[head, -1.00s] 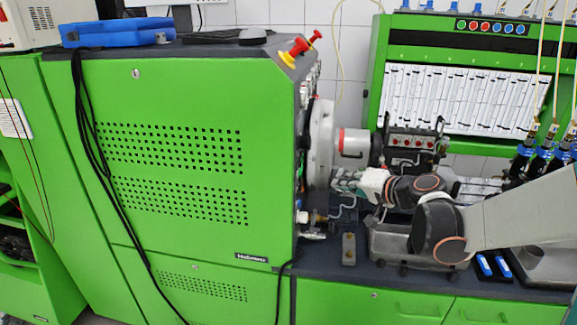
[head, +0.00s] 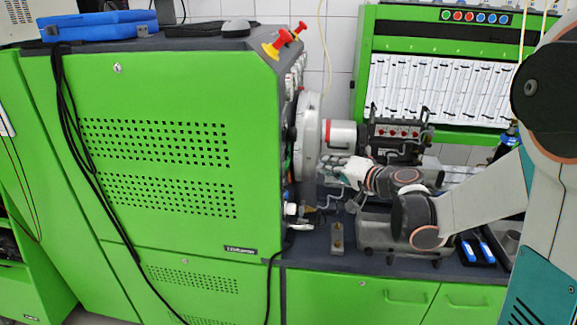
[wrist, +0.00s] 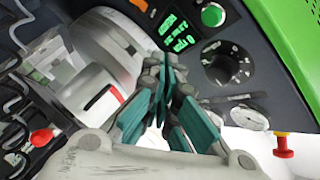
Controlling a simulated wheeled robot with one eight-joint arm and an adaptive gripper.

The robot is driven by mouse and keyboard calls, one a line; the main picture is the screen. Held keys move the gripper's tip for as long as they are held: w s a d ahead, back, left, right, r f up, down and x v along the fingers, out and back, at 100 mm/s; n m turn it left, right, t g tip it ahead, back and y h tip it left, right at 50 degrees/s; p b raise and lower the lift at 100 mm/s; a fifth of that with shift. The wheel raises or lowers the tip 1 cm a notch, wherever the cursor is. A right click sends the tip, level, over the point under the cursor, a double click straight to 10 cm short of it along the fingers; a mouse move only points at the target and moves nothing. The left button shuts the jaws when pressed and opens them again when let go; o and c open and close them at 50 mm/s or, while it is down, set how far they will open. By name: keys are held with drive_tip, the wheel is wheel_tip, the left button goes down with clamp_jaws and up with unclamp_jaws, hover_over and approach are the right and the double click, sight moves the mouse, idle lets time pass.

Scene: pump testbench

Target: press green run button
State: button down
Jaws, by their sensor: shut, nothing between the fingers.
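The round green run button (wrist: 212,15) sits at the top of the dark control panel in the wrist view, beside a green-lit display. My gripper (wrist: 163,68) is shut and empty, its teal-padded fingers pointing up toward the panel. In the picture, the fingertips are below and left of the button, apart from it. In the head view my gripper (head: 338,172) is just right of the green cabinet's edge. The button cannot be made out there, as the panel is seen almost edge-on.
A large black knob (wrist: 228,68) and a red-and-yellow button (wrist: 283,147) are on the panel. The grey round housing (head: 308,135) is close to my gripper. The pump (head: 397,135) with red caps stands behind my arm; a metal tray (head: 375,240) lies below.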

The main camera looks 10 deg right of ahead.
sight(286, 165)
drive_tip(key=w+a, duration=0.2)
drive_tip(key=a, duration=0.4)
drive_tip(key=shift+a, duration=0.15)
drive_tip(key=shift+a, duration=0.1)
idle(1.3)
drive_tip(key=shift+w+a, duration=0.1)
drive_tip(key=shift+a, duration=0.2)
